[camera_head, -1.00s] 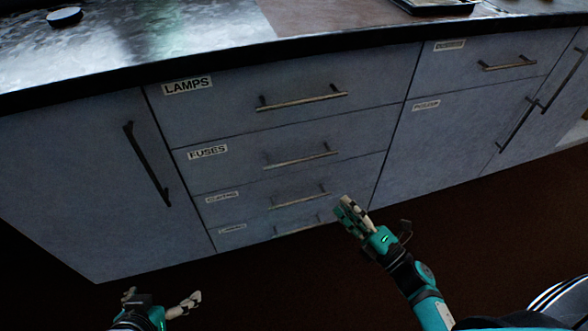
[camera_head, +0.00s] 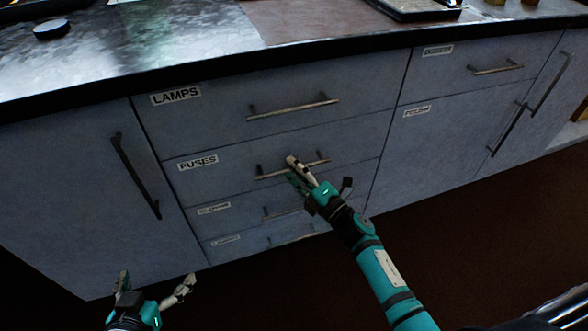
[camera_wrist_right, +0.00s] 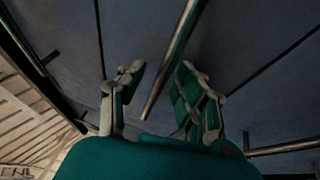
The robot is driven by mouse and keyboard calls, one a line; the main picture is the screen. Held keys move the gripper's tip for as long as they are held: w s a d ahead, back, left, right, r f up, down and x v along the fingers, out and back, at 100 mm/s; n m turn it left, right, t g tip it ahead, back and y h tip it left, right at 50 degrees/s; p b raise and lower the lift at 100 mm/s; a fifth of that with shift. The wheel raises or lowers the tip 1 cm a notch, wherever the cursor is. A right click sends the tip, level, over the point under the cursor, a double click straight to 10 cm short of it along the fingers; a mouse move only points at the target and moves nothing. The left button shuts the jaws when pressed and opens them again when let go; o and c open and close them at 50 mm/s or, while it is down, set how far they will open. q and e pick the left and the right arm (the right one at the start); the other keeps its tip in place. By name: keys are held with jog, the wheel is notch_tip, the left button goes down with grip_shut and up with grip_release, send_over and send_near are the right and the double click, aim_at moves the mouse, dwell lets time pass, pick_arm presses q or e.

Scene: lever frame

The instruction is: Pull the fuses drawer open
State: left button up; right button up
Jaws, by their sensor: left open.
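The fuses drawer (camera_head: 228,167) is the second from the top in the grey drawer stack, labelled FUSES, and looks closed. Its bar handle (camera_head: 272,173) is partly covered at its right by my right gripper (camera_head: 291,168). In the right wrist view, my right gripper (camera_wrist_right: 158,80) is open, and a bar handle (camera_wrist_right: 171,63) passes between its fingers without visible contact on either. My left gripper (camera_head: 154,283) is open and empty, low at the left and away from the drawers.
The lamps drawer (camera_head: 215,110) is above and two more drawers are below, all closed. A cabinet door (camera_head: 85,210) with a long handle is at the left. The dark-edged countertop (camera_head: 180,45) holds a round black object (camera_head: 51,29) and a tray (camera_head: 415,12).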

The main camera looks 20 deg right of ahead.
grip_shut()
dwell(0.6)
